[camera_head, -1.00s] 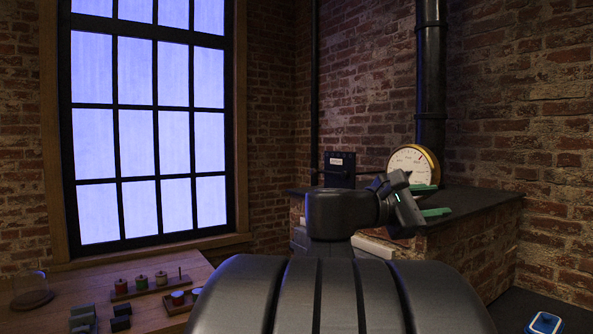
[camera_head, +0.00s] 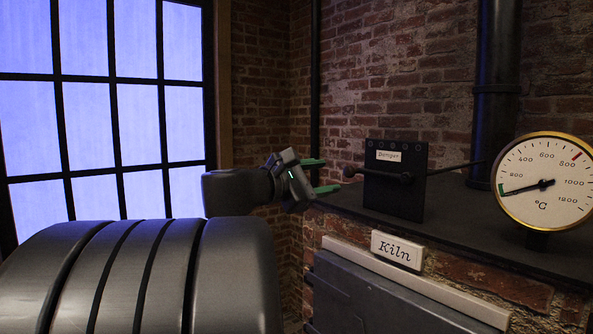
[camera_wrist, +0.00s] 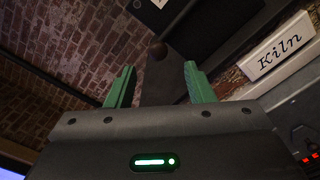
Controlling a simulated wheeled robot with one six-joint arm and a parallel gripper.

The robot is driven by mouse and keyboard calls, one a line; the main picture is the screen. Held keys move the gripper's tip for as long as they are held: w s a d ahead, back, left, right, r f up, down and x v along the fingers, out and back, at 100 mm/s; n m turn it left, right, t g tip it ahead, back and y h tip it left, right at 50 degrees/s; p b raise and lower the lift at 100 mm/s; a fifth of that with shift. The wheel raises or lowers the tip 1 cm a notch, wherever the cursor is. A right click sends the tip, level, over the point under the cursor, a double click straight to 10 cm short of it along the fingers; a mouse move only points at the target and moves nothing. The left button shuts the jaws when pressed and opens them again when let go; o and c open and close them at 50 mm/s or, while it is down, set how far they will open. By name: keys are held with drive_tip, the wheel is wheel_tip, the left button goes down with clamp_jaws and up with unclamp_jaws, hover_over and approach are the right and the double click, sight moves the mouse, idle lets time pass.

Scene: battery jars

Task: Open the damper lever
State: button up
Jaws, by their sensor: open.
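The damper is a dark upright plate (camera_head: 398,195) with a small white label, standing on the kiln's top. Its lever (camera_head: 440,170) is a thin dark rod lying nearly level across the plate, with a round knob (camera_head: 349,172) at its left end. My gripper (camera_head: 322,176) is open, its green fingers apart, just left of the knob and not touching it in the head view. Nothing is held.
The brick kiln has a white sign (camera_head: 397,249) reading Kiln and a grey door (camera_head: 375,295) below. A round temperature gauge (camera_head: 545,180) stands on the right of the dark top (camera_head: 455,215), before a black pipe (camera_head: 496,90). A window (camera_head: 95,110) is at left.

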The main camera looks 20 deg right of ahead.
sight(346, 171)
drive_tip(key=p+x, duration=0.1)
drive_tip(key=x, duration=0.9)
drive_tip(key=shift+w+d+r+p, duration=0.1)
drive_tip(key=shift+w+d+p, duration=0.2)
drive_tip(key=shift+r, duration=0.1)
clamp_jaws()
